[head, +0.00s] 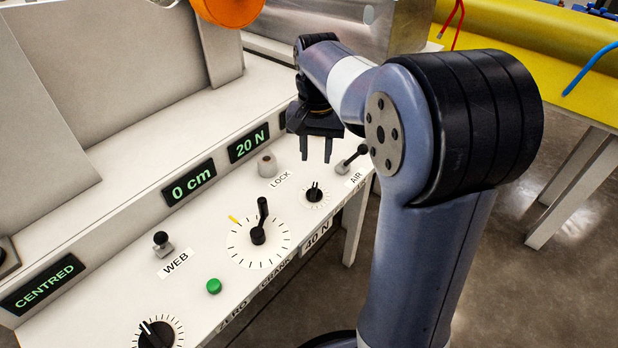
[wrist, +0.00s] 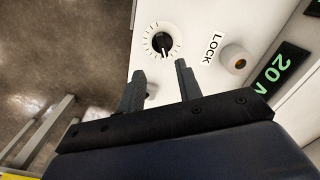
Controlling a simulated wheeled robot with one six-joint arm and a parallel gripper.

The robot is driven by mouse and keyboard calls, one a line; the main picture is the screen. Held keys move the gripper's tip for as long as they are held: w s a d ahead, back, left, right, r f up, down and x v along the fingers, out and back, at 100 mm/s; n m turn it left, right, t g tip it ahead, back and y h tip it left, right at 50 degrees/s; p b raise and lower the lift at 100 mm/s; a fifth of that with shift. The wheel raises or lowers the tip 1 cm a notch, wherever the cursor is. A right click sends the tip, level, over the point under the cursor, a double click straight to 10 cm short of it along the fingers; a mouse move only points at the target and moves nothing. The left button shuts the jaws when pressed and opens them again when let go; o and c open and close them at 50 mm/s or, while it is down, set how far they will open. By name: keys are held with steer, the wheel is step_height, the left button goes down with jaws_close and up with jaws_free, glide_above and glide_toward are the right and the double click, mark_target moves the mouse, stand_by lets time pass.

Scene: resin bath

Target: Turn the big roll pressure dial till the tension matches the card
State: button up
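The tension display (head: 248,143) reads 20 N. A white card (head: 317,236) on the panel's front edge reads 40 N. A small black dial (head: 315,194) with a tick ring sits at the panel's right; it also shows in the wrist view (wrist: 163,43), just beyond my fingertips. Another black dial (head: 156,334) is cut off at the bottom of the head view. No readable label tells which is the roll pressure dial. My gripper (head: 316,158) is open and empty, pointing down above the panel behind the small dial; its fingers also show in the wrist view (wrist: 160,66).
A crank (head: 259,222) on a larger tick ring stands left of the small dial. A LOCK knob (head: 267,164), an AIR lever (head: 352,158), a WEB lever (head: 162,243) and a green button (head: 214,286) stand nearby. Another display (head: 189,183) reads 0 cm.

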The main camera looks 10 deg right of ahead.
mark_target(314, 187)
steer(key=f+b, duration=0.1)
steer(key=f, duration=0.2)
steer(key=f+b, duration=0.1)
steer(key=f, duration=0.3)
steer(key=f+b, duration=0.1)
steer(key=f, duration=0.3)
steer(key=shift+w+b, duration=0.3)
steer(key=shift+c, duration=0.2)
jaws_close()
